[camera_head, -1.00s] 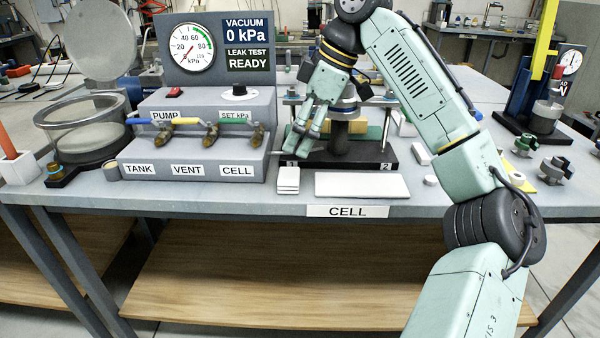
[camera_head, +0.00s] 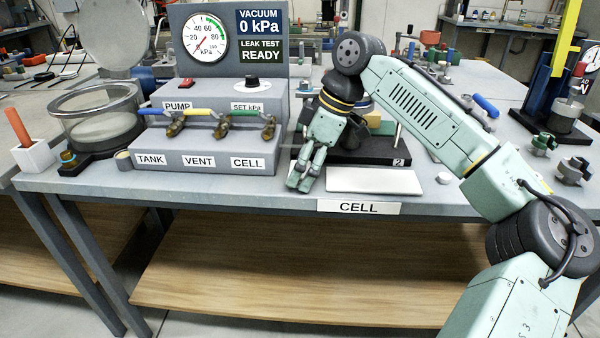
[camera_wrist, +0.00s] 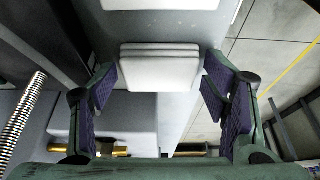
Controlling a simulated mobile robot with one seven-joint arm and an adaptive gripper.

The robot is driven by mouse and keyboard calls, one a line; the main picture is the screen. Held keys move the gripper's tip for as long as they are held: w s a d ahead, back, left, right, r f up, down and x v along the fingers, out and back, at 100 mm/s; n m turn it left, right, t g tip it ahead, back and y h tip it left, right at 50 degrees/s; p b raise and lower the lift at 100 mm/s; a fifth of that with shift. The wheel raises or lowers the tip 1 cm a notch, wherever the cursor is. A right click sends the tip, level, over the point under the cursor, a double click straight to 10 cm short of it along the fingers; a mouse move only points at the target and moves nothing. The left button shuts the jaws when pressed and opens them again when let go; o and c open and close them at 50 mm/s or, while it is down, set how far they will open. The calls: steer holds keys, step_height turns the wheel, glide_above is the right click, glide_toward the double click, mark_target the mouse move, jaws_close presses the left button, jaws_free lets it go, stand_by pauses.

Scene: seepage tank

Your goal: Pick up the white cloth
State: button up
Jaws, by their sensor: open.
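The white cloth (camera_wrist: 160,66) is a small, folded, layered stack lying on the grey bench top. In the wrist view it lies between the two purple-padded fingers of my gripper (camera_wrist: 160,86), with a visible gap on each side. In the head view my gripper (camera_head: 303,180) points down at the bench's front edge, just left of a flat white plate (camera_head: 376,181). There the fingers and hand hide the cloth. My gripper is open and holds nothing; its exact height above the cloth is hard to tell.
The valve panel (camera_head: 205,163) stands close on the left. A black base (camera_head: 352,157) marked "2" stands behind my gripper. The CELL label (camera_head: 359,207) is on the bench's front edge. A glass tank (camera_head: 97,118) is farther left, and loose fittings (camera_head: 572,171) lie on the right.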

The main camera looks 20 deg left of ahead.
steer(key=shift+c, duration=0.5)
steer(key=c, duration=0.6)
steer(key=shift+r, duration=0.85)
steer(key=shift+s+d+r+b, duration=0.15)
steer(key=shift+s+r+b, duration=0.2)
steer(key=shift+r, duration=0.45)
steer(key=s+d+b, duration=0.1)
steer(key=s+d, duration=0.2)
steer(key=s, duration=0.4)
steer(key=s+d+r+b, duration=0.1)
steer(key=s+d, duration=0.2)
steer(key=s, duration=0.4)
steer(key=shift+r, duration=0.3)
